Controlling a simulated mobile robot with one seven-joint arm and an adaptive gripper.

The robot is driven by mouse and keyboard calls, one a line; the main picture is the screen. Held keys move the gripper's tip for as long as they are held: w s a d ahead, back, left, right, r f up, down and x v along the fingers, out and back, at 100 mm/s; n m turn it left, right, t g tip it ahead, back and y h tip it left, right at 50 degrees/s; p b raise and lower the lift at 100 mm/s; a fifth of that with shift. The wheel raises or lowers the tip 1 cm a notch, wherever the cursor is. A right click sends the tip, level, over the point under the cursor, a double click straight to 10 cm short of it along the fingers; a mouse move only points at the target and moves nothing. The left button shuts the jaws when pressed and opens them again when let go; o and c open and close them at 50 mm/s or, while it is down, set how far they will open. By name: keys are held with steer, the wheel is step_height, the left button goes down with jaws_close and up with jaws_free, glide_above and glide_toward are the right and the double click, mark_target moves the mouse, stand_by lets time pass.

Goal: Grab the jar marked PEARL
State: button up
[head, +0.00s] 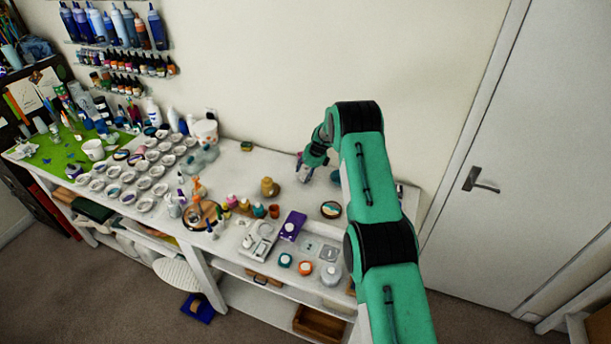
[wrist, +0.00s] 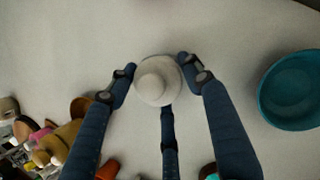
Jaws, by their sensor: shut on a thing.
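My gripper (wrist: 158,78) is shut on a white round jar (wrist: 155,88) with a smaller round top, seen from above in the wrist view. Two dark fingers close on its sides, and a third reaches it from the lower side. In the head view the white jar (head: 304,173) shows at the fingertips of my gripper (head: 306,166), on or just above the back of the bench; I cannot tell which. No PEARL marking is readable on it.
A teal bowl (wrist: 290,92) stands right of the jar in the wrist view. An amber jar (head: 269,187) and an orange cup (head: 274,211) stand left of my gripper. A purple item (head: 293,226) lies nearer the front edge. Bare bench lies around the jar.

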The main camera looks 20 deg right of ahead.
steer(key=shift+r, duration=0.1)
steer(key=shift+c, duration=0.8)
steer(key=shift+r, duration=1.65)
steer(key=s+a, duration=0.1)
steer(key=s, duration=0.4)
steer(key=s+a+r+b, duration=0.1)
steer(key=s, duration=0.4)
steer(key=s+a+b, duration=0.1)
steer(key=s, duration=0.4)
steer(key=shift+s+a+r, duration=0.25)
steer(key=shift+s, duration=0.05)
steer(key=shift+s, duration=0.1)
